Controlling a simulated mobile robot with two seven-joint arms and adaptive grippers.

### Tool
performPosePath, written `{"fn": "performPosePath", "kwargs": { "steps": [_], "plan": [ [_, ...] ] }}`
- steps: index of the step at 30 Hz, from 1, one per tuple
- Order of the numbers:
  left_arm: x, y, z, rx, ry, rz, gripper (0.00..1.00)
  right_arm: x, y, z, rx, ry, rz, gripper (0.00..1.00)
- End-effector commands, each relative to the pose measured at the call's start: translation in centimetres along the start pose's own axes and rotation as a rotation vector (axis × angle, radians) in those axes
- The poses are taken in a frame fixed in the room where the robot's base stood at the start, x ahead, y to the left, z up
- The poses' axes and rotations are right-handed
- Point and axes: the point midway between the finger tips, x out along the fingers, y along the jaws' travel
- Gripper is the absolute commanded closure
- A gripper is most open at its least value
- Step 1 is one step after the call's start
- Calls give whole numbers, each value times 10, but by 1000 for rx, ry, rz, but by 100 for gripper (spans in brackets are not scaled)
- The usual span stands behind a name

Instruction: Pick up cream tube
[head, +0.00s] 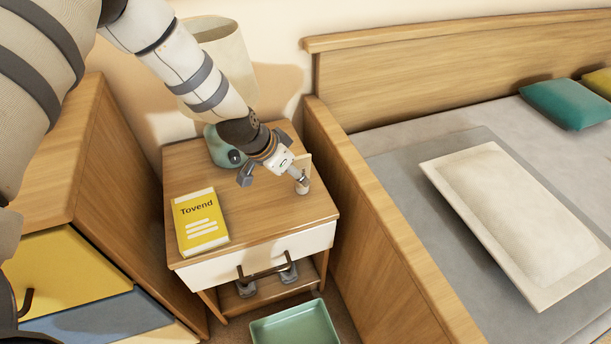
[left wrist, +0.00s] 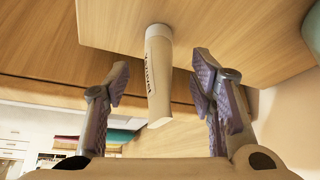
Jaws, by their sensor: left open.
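The cream tube (head: 304,178) is pale beige with a light cap and stands near the right edge of the nightstand top (head: 260,215). It also shows in the left wrist view (left wrist: 157,85), with dark lettering along its side and its cap end against the wood. My left gripper (head: 280,162) is just left of the tube in the head view. In the left wrist view its two fingers (left wrist: 160,78) are spread, one on each side of the tube, with clear gaps. The gripper is open and empty. My right gripper is not in view.
A yellow book (head: 200,222) lies at the nightstand's front left. A teal lamp base (head: 222,150) with a cream shade (head: 225,60) stands at the back. The wooden bed side (head: 375,220) rises close on the right. A green tray (head: 295,325) is below in front.

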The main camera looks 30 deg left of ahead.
Motion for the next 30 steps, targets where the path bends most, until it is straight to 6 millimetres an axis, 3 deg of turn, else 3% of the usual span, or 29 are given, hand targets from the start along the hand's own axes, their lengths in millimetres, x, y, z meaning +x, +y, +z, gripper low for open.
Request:
{"fn": "performPosePath", "kwargs": {
  "steps": [7, 15, 22, 30],
  "plan": [
    [46, 2, 2, -1, -4, 1, 50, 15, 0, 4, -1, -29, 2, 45],
    [49, 1, -2, 0, 2, 0, 50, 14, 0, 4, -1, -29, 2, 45],
    [49, 1, -2, 0, 2, 0, 100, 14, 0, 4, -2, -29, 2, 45],
    [49, 1, -2, 0, 2, 0, 100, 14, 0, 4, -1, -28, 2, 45]
  ]
}}
